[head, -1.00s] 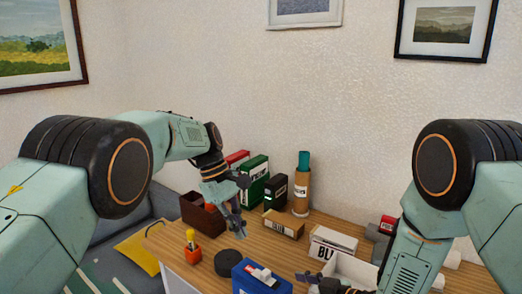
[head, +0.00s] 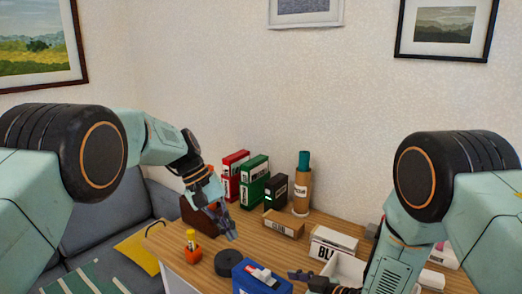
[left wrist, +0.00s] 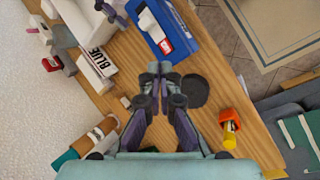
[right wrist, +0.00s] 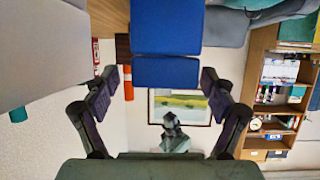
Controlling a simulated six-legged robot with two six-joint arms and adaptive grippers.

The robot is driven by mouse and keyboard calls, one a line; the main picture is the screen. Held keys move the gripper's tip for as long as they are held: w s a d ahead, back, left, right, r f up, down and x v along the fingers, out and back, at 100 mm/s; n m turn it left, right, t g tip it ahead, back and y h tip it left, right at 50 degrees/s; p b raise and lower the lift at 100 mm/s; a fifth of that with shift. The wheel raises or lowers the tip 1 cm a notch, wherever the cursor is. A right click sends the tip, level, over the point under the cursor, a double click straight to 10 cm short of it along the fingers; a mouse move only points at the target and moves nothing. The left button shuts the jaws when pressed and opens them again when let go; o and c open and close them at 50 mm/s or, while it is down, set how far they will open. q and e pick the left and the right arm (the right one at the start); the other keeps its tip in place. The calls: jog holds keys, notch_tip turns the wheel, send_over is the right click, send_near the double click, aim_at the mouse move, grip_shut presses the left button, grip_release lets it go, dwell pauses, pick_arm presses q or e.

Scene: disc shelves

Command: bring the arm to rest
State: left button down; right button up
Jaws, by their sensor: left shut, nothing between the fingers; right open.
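My left gripper (head: 226,228) hangs above the left part of the wooden table (head: 190,268). In the left wrist view its fingertips (left wrist: 160,70) are together with nothing between them. A black disc (left wrist: 195,91) lies on the table beside the fingers in that view. My right gripper shows low in the head view near the white box, partly cut off. In the right wrist view its fingers (right wrist: 165,85) are spread wide and empty, with a blue block (right wrist: 167,70) beyond them.
A blue box (head: 258,277), an orange holder (head: 193,253) with a yellow-handled item, red and green boxes (head: 252,182), a brown cylinder (head: 302,195) and a white box marked BLUE (head: 333,240) stand on the table. A grey sofa (head: 105,225) is at the left.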

aim_at(271, 285)
jog(key=shift+x, duration=1.05)
jog(key=shift+w+a+f, duration=0.15)
jog(key=shift+w+a, duration=0.05)
jog(key=shift+a, duration=0.25)
jog(key=shift+w+a+f, duration=0.15)
jog(key=shift+w+a, duration=0.1)
jog(key=shift+a, duration=0.25)
jog(key=shift+s+d+r, duration=0.1)
jog(key=shift+d, duration=0.15)
jog(key=v, duration=1.2)
jog(key=x, duration=0.5)
jog(key=shift+a, duration=0.2)
jog(key=shift+w+a, duration=0.1)
jog(key=shift+w, duration=0.1)
pick_arm(q)
jog(key=a+m, duration=0.1)
jog(key=m, duration=0.3)
jog(key=a+m+t+h, duration=0.1)
jog(key=m, duration=0.2)
jog(key=a+m+h, duration=0.1)
jog(key=m, duration=0.3)
jog(key=shift+s+a+f+m, duration=0.15)
jog(key=shift+f+m, duration=0.05)
jog(key=shift+m, duration=0.1)
jog(key=shift+a, duration=0.1)
